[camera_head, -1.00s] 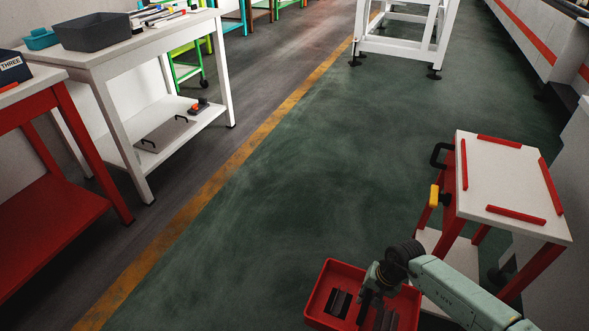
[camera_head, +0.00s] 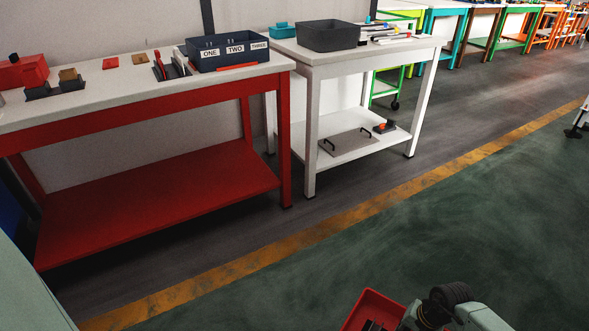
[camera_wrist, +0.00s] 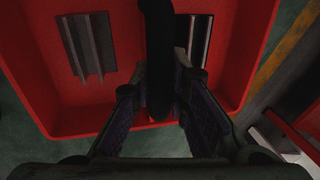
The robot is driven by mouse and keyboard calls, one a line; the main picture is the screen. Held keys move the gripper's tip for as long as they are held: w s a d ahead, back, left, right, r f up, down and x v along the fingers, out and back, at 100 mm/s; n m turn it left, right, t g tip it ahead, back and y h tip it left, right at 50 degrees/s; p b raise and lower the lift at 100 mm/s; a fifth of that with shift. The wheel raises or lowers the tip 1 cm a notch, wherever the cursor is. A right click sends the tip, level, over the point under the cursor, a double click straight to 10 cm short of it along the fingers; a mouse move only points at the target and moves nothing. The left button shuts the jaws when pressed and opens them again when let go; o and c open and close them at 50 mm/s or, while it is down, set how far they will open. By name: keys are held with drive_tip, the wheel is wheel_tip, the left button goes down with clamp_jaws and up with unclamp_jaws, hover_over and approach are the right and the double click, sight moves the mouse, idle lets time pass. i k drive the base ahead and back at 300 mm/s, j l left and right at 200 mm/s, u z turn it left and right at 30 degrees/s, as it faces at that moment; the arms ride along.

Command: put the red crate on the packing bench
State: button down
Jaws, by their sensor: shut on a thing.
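The red crate (camera_head: 362,308) shows at the bottom edge of the head view, partly cut off. My gripper (camera_head: 420,318) is beside it there, its fingers hard to make out. In the wrist view the crate (camera_wrist: 245,60) fills most of the picture, with grey ribbed parts (camera_wrist: 88,45) inside. My gripper (camera_wrist: 162,115) is shut on the crate by a dark bar that runs between the fingers. Two benches stand ahead: a red-framed one (camera_head: 150,92) at left and a white one (camera_head: 375,62) beyond it. I cannot tell which is the packing bench.
The red-framed bench carries a dark blue bin (camera_head: 228,58) labelled ONE, TWO, THREE and several small parts. The white bench carries a grey bin (camera_head: 328,38) and tools. A yellow floor line (camera_head: 300,245) runs before both. The green floor (camera_head: 420,230) between is clear.

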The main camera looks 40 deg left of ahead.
sight(121, 80)
drive_tip(key=j+u, duration=0.1)
drive_tip(key=u, duration=1.95)
drive_tip(key=i+j, duration=0.15)
drive_tip(key=i, duration=0.25)
drive_tip(key=i+j, duration=0.15)
drive_tip(key=i, duration=0.3)
drive_tip(key=u, duration=0.05)
